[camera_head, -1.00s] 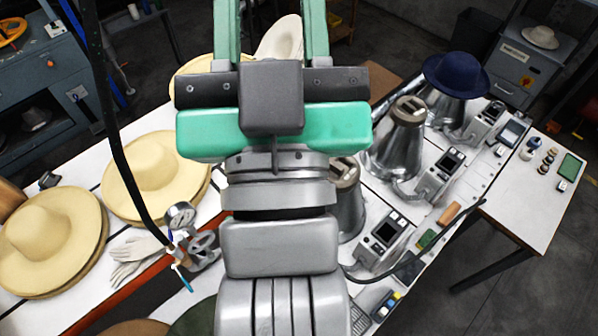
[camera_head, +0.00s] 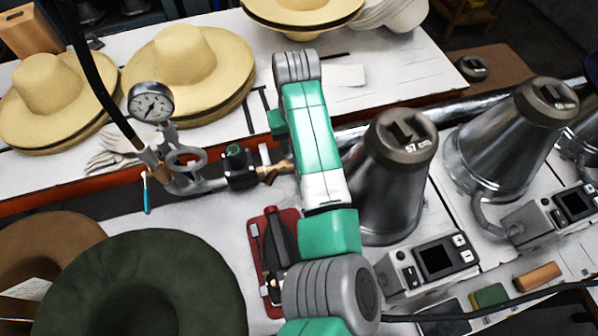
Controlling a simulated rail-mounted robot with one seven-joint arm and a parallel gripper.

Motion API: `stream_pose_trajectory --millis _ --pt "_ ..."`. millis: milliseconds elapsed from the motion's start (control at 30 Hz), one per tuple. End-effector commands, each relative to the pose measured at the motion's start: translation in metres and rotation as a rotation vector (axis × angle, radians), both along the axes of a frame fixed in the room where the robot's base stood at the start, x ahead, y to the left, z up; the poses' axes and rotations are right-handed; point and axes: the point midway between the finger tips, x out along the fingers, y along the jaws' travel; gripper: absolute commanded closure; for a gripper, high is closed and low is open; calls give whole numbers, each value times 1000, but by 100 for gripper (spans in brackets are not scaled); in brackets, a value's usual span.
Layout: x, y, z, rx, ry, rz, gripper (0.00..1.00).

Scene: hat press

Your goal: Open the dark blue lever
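I cannot make out a dark blue lever for certain. A pipe assembly runs along the front of the hat table, with a pressure gauge (camera_head: 151,103), a grey ring-shaped fitting (camera_head: 187,161), a dark valve body (camera_head: 238,167) and a brass fitting (camera_head: 276,171). A thin light-blue handle (camera_head: 147,194) hangs down at the left end of this pipework. My green and grey arm rises from the bottom middle and stands just right of the brass fitting. My gripper is not visible; my arm links hide what lies behind them.
Metal hat-press cones (camera_head: 393,180) stand to the right, with control boxes (camera_head: 436,258) beside them. Straw hats (camera_head: 188,68) lie on the white table behind. A dark green hat (camera_head: 140,285) fills the lower left. A red tray (camera_head: 259,232) holds dark tools beside my arm.

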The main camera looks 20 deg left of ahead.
Motion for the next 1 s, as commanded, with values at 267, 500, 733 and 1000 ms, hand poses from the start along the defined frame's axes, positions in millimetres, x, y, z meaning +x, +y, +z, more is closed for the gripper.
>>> stream_pose_trajectory --millis 267,500,733,1000 --pt "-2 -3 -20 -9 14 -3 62" --pt "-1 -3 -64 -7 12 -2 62" --pt "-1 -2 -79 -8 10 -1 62" --pt "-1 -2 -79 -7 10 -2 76"
